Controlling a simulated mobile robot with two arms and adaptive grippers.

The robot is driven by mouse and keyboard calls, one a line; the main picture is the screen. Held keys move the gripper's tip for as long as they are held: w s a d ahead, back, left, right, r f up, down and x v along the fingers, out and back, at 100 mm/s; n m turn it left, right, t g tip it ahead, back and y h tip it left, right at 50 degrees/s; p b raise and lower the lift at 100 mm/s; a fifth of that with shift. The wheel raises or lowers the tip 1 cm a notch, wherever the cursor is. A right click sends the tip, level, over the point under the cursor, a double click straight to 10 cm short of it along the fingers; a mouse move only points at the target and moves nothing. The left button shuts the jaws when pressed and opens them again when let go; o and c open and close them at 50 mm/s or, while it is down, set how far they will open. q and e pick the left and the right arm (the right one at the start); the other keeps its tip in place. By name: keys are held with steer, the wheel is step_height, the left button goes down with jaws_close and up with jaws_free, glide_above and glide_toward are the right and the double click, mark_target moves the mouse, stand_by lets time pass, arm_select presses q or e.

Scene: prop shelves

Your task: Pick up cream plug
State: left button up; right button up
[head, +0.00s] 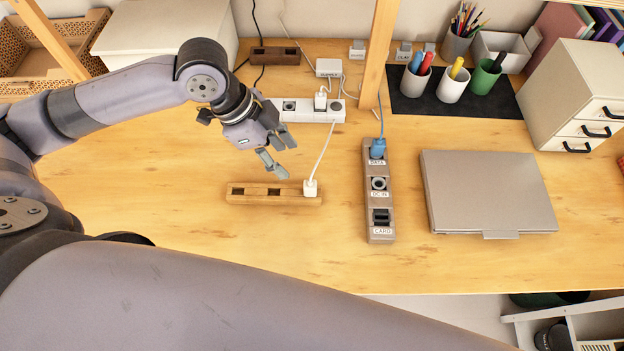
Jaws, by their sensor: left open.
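The cream plug (310,187) stands upright in the right end of a low wooden block (262,195). Its pale cable rises from its top toward the back. My right gripper is not in view.
A white power strip (335,116) with another white plug (321,101) lies behind the gripper. A grey-brown port block (379,220) with a blue plug (377,148) and a closed laptop (486,190) are on the right. A wooden post (379,50) stands behind. The front-left tabletop is clear.

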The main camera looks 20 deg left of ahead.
mark_target(308, 182)
arm_select(q)
steer(key=x, duration=0.7)
steer(key=shift+w, duration=0.1)
steer(key=shift+d+f+p, duration=0.3)
steer(key=shift+f, duration=0.25)
steer(key=p+x, duration=0.1)
steer(key=x, duration=0.3)
steer(key=shift+w+d, duration=0.15)
steer(key=shift+d+f, duration=0.2)
steer(key=shift+f, duration=0.35)
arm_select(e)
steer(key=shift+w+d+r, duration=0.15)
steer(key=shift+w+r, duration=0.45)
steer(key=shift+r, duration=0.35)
arm_select(q)
steer(key=shift+c, duration=0.5)
steer(key=shift+c, duration=0.6)
jaws_close()
